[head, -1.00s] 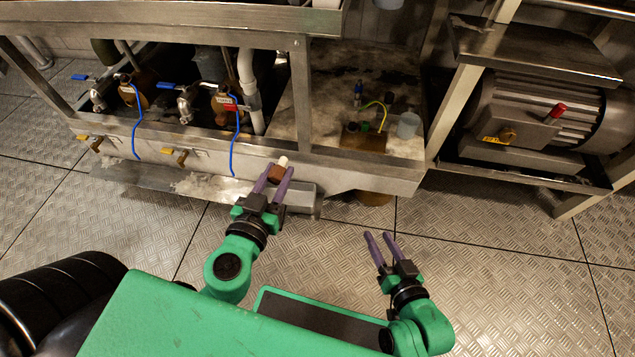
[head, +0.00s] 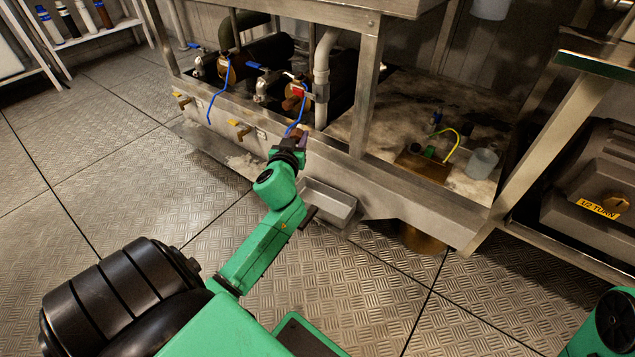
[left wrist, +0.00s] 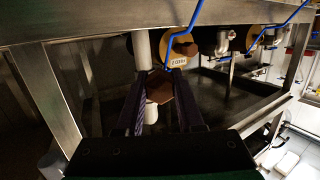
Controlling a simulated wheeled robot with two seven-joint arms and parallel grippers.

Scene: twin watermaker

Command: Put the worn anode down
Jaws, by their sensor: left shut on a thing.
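The worn anode is a brown hexagonal head (left wrist: 159,86) with a pale stub (left wrist: 151,114), seen between the fingers in the left wrist view. My left gripper (head: 299,139) is shut on it. In the head view the hand is at the front of the metal frame, below the valve with the red tag, and mostly hides the anode. A shallow metal tray (head: 328,203) lies to the right of and below this hand. My right gripper is out of the head view; only a green part of that arm shows at the lower right corner.
A white pipe (head: 322,62) and a steel post (head: 367,85) stand to the right. A clear cup (head: 481,163) stands on the stained deck. The plated floor (head: 115,190) at left is open.

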